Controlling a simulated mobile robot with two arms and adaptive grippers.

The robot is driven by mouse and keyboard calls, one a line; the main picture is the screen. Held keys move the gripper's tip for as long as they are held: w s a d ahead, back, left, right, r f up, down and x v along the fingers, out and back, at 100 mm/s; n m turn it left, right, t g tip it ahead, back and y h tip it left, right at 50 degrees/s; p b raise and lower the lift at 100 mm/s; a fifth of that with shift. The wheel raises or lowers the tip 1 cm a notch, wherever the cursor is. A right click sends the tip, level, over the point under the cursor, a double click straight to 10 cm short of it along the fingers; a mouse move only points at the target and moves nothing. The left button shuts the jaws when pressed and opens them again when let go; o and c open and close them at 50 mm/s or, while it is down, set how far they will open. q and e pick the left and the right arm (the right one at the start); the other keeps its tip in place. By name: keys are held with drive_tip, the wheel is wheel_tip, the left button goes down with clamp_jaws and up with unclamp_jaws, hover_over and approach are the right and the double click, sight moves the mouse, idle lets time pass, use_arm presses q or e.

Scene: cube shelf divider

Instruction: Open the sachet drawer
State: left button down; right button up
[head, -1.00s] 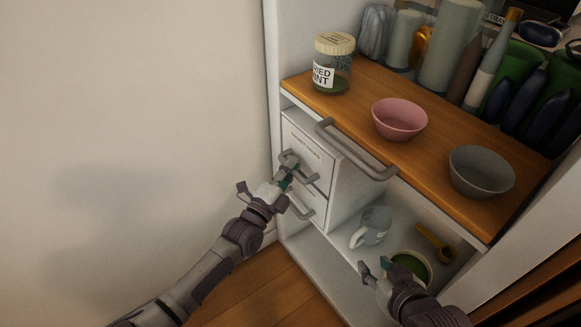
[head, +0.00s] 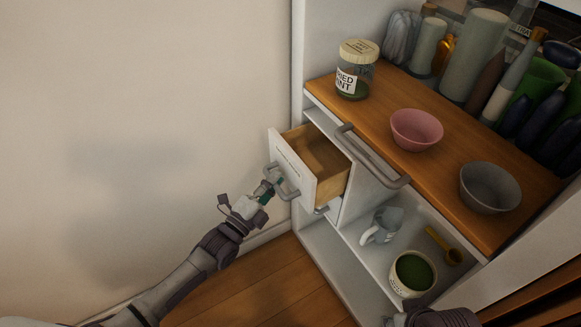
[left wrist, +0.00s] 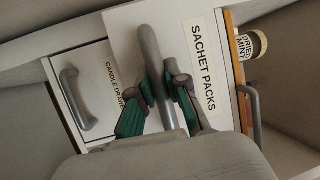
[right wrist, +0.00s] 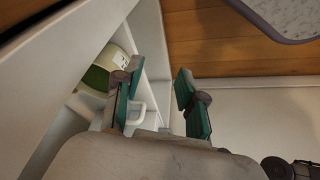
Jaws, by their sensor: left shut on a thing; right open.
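The sachet drawer (head: 296,170) is the upper drawer on the left of the white cabinet. It is pulled well out, and its wooden inside shows in the head view with no contents that I can make out. In the left wrist view its front (left wrist: 203,75) carries the label "SACHET PACKS". My left gripper (head: 268,190) is shut on the drawer's grey bar handle (left wrist: 154,70), with a green-padded finger on each side of it. My right gripper (right wrist: 160,95) is open and empty, low by the cabinet. Its fingers are outside the head view.
The candle drawer (left wrist: 88,90) below is shut. A grey rail (head: 372,160) runs along the wooden counter (head: 390,115), which holds a jar (head: 355,70), a pink bowl (head: 416,129) and a grey bowl (head: 489,187). A mug (head: 381,226) and a green-filled tub (head: 412,273) stand on the lower shelf.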

use_arm(q)
drive_tip(key=s+a+p, duration=0.2)
drive_tip(key=s+a, duration=0.2)
drive_tip(key=a, duration=0.2)
drive_tip(key=shift+s+a, duration=0.15)
drive_tip(key=shift+s, duration=0.2)
use_arm(e)
drive_tip(key=s+x, duration=0.1)
drive_tip(key=x, duration=0.8)
drive_tip(key=shift+s+f, duration=0.25)
drive_tip(key=shift+f, duration=0.35)
use_arm(q)
drive_tip(key=c, duration=1.1)
unclamp_jaws()
drive_tip(key=shift+c, duration=0.2)
use_arm(e)
drive_tip(key=shift+a+g, duration=0.1)
drive_tip(key=shift+g, duration=0.2)
use_arm(q)
drive_tip(key=v, duration=1.2)
